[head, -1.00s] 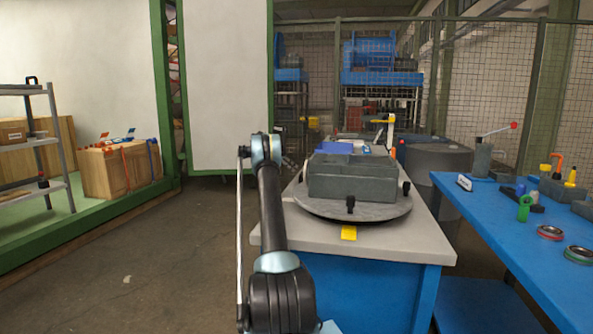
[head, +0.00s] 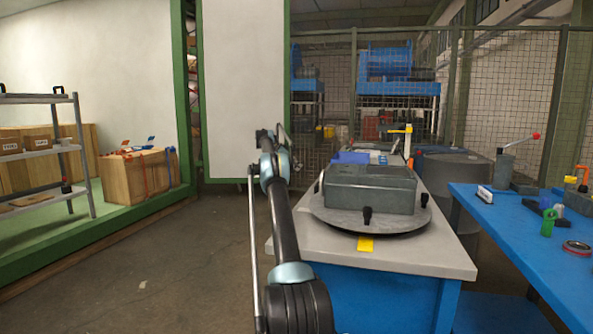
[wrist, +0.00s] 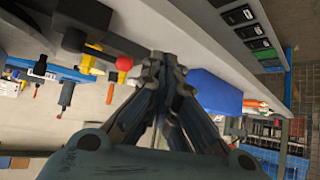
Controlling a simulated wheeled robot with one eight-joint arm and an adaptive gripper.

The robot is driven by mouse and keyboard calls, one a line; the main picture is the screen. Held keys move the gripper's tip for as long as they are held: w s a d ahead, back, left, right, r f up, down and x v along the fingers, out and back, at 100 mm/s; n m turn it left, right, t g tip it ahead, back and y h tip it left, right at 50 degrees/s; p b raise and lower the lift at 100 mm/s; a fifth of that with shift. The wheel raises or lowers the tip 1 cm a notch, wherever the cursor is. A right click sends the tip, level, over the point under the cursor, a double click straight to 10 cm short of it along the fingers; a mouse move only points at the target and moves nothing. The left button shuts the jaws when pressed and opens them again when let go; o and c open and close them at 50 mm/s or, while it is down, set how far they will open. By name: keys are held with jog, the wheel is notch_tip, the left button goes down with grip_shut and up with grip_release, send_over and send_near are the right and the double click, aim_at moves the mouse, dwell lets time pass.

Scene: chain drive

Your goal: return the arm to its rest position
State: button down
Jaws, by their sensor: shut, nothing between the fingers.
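My arm rises from the bottom of the head view, left of the grey-topped blue workbench (head: 400,257). My gripper shows in the wrist view (wrist: 168,68) with its dark fingers drawn together and nothing between them. In the head view the far end of the arm is small and partly hidden by my own links, so the fingers are not clear there. A dark grey housing block (head: 370,190) sits on a round plate (head: 335,216) on the workbench, apart from my arm.
A blue table (head: 515,235) with a red-knobbed lever (head: 520,143) and small parts stands on the right. A shelf rack (head: 40,152) and wooden crate (head: 137,176) stand on the left. Open floor (head: 170,265) lies left of my arm. A mesh fence closes the back.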

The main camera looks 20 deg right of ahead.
jog(key=s+a+r+n+t+y, duration=0.15)
jog(key=s+a+r+n, duration=0.35)
jog(key=s+a+r, duration=0.55)
jog(key=s+a+r+n+y, duration=0.15)
jog(key=s+a, duration=0.25)
jog(key=s, duration=0.8)
jog(key=s+a+r+n+y, duration=0.1)
jog(key=s+a+n+y, duration=0.2)
jog(key=s, duration=1)
jog(key=s+a+f+n+y, duration=0.1)
jog(key=s+a+f+n, duration=0.3)
jog(key=s, duration=0.8)
jog(key=s+a+f+n, duration=0.1)
jog(key=s+a+f, duration=0.5)
jog(key=s, duration=0.7)
jog(key=s+a+f+n+y, duration=0.1)
jog(key=s+a+f+n, duration=0.1)
jog(key=s+f, duration=0.7)
jog(key=s+a+f+n+t+y, duration=0.1)
jog(key=s+a+f+n, duration=0.1)
jog(key=s+f, duration=0.7)
jog(key=shift+s+a+f+y, duration=0.25)
jog(key=shift+a+f+y, duration=0.15)
jog(key=shift+a+f, duration=0.4)
jog(key=shift+d, duration=0.15)
